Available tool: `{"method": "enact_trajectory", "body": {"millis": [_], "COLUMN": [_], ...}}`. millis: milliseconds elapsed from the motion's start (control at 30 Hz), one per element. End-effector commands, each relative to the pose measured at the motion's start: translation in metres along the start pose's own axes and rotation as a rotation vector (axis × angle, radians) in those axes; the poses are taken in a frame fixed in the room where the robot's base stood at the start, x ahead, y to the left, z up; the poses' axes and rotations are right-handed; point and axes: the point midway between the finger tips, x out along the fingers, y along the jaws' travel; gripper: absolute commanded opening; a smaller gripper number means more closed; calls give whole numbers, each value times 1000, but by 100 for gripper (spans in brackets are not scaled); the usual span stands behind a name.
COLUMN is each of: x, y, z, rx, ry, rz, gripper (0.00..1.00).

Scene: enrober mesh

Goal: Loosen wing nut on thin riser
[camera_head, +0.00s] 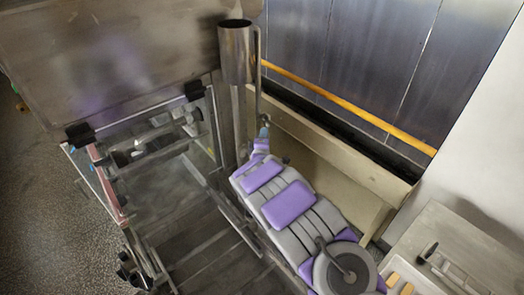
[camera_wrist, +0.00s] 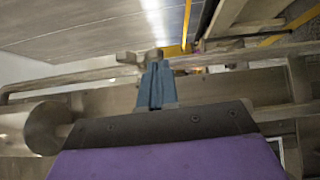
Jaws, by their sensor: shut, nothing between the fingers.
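My gripper (camera_wrist: 157,72) shows in the wrist view as blue-grey fingers pressed together, with nothing between them. A small lobed metal piece (camera_wrist: 132,58), which looks like the wing nut, sits right at the fingertips; I cannot tell whether they touch it. The thin riser (camera_wrist: 65,82) runs across the wrist view behind the fingertips. In the head view the thin riser (camera_head: 258,62) stands upright beside a wide metal cylinder (camera_head: 236,55). My gripper (camera_head: 264,131) is at its lower part, and the wing nut is too small to make out there.
A metal-framed machine with a large hood (camera_head: 110,55) stands at the left. A beige trough (camera_head: 330,150) and a yellow rail (camera_head: 350,108) run behind my arm along a dark panelled wall. A counter (camera_head: 440,235) with small items is at the lower right.

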Motion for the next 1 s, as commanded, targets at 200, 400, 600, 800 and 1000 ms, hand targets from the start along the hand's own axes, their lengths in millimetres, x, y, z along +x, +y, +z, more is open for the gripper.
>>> {"method": "enact_trajectory", "body": {"millis": [200, 400, 600, 800, 1000], "x": [-27, -57, -89, -123, -150], "y": [3, 0, 1, 0, -1], "z": [1, 1, 0, 0, 1], "rx": [-3, -3, -1, -1, 0], "ry": [0, 1, 2, 2, 0], "rz": [4, 0, 3, 0, -1], "gripper": [0, 0, 0, 0, 0]}}
